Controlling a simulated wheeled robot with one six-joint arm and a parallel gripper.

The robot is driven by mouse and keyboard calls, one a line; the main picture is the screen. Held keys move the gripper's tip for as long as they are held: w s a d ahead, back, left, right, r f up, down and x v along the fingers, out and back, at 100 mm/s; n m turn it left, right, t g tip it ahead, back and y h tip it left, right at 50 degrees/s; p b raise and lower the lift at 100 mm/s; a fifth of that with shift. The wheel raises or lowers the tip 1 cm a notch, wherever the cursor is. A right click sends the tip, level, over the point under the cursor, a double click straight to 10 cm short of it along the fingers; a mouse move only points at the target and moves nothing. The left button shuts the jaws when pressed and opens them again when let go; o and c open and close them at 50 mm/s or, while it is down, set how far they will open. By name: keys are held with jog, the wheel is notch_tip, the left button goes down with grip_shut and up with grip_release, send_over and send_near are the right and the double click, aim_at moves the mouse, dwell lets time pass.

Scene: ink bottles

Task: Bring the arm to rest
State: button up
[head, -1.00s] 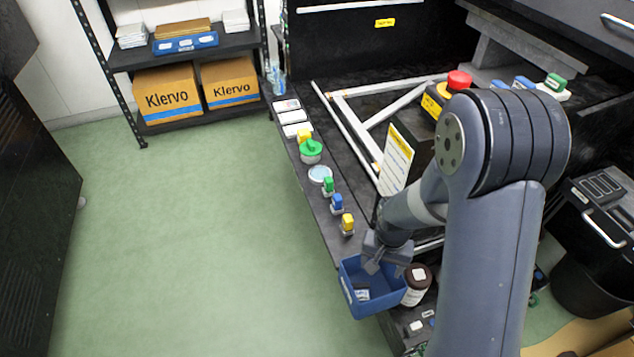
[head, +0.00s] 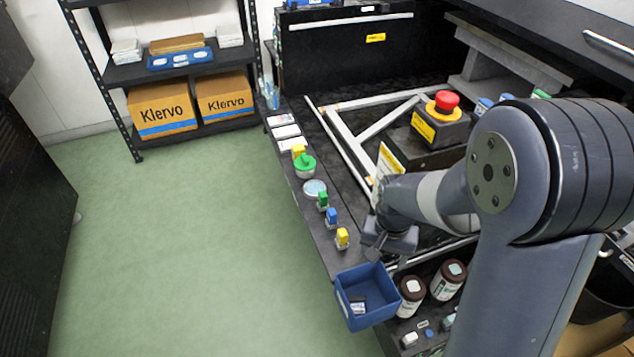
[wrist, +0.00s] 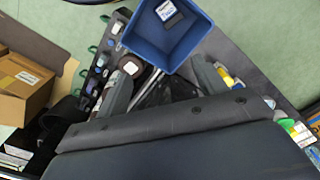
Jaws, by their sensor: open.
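My arm reaches in from the right in the head view. My gripper (head: 376,250) is over the narrow dark bench, just beyond the blue bin (head: 376,315). In the wrist view my gripper (wrist: 162,90) has its two fingers spread wide with nothing between them. The blue bin also shows in the wrist view (wrist: 146,43), past the fingertips. A small dark item with a white label (head: 358,306) lies inside the bin. The gripper appears apart from the bin.
Brown bottles (head: 411,290) stand right of the bin. Small yellow (head: 342,238), blue (head: 331,217) and green (head: 322,201) bottles line the bench edge. A red emergency button (head: 446,101) stands behind my arm. The green floor (head: 190,250) at left is clear.

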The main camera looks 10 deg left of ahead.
notch_tip(320, 180, down, 11)
jog(key=b, duration=0.3)
jog(key=shift+r+p, duration=2.1)
jog(key=shift+r, duration=0.4)
